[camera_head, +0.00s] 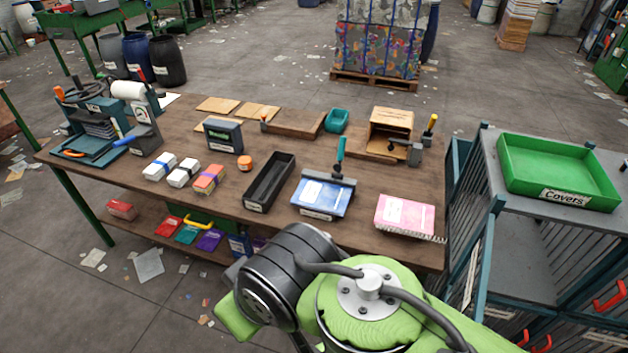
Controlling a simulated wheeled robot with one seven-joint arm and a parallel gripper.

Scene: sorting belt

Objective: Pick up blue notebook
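A blue notebook (332,204) with a pale label lies flat at the front middle of the wooden workbench. A dark clamp-like tool with a teal handle (340,152) stands at its back edge. I cannot tell whether the tool grips the notebook. A pink spiral notebook (404,215) lies to its right, apart from it. My green and black arm fills the bottom of the view, in front of the bench. My gripper does not show, so its opening and contents are hidden.
A black open tray (270,183) stands left of the blue notebook. A teal bin (337,120) and a wooden box (388,131) are behind. A green "Covers" tray (560,172) tops the cart at right. Coloured items lie on the shelf below. Bare bench separates the two notebooks.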

